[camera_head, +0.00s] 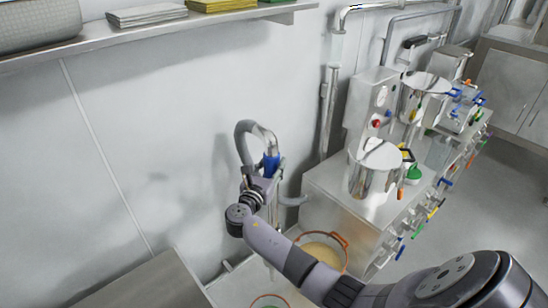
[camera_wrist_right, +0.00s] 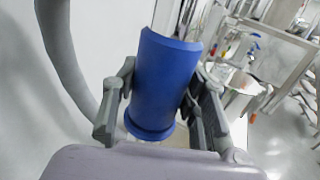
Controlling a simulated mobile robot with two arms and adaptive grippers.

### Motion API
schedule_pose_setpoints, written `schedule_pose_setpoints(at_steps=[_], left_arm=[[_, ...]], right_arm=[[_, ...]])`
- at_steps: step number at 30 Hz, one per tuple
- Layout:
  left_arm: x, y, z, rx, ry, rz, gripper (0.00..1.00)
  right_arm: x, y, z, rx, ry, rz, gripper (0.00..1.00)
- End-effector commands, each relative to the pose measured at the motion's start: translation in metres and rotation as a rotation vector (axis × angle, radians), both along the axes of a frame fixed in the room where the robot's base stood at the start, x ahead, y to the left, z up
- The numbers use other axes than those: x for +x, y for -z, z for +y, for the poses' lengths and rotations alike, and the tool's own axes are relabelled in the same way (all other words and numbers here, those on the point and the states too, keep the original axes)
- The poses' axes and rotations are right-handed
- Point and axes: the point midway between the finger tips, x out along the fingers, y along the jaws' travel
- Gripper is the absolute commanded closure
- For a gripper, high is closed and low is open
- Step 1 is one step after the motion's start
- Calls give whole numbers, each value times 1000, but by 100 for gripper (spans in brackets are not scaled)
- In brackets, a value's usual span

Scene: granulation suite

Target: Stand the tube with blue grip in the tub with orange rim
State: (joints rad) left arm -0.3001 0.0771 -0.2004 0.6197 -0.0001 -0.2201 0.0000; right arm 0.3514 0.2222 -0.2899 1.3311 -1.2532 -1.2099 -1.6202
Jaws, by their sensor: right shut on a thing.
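The tube with blue grip (camera_head: 271,163) is held up in front of the white wall, roughly upright. A grey hose (camera_head: 243,138) loops from its top, and a thin metal length hangs below the grip. My right gripper (camera_head: 267,178) is shut on the blue grip. In the right wrist view, the blue grip (camera_wrist_right: 163,80) sits between the fingers of the gripper (camera_wrist_right: 160,108). The tub with orange rim (camera_head: 344,240) stands low, to the right of and below the gripper, with pale tan contents. My forearm hides part of it. My left gripper is out of view.
A steel bench (camera_head: 330,190) with steel pots (camera_head: 375,168) and coloured handles is to the right. A wall shelf (camera_head: 100,32) runs above. A grey surface (camera_head: 150,285) lies at bottom left.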

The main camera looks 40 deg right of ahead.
Motion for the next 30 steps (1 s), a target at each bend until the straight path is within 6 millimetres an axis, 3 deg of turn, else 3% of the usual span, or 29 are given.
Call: schedule_pose_setpoints(at_steps=[12, 30], left_arm=[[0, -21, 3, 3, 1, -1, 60], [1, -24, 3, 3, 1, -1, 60]], right_arm=[[-37, 10, 29, -1, -146, 0, 100], [-89, 31, 70, -2, -358, -1, 100]])
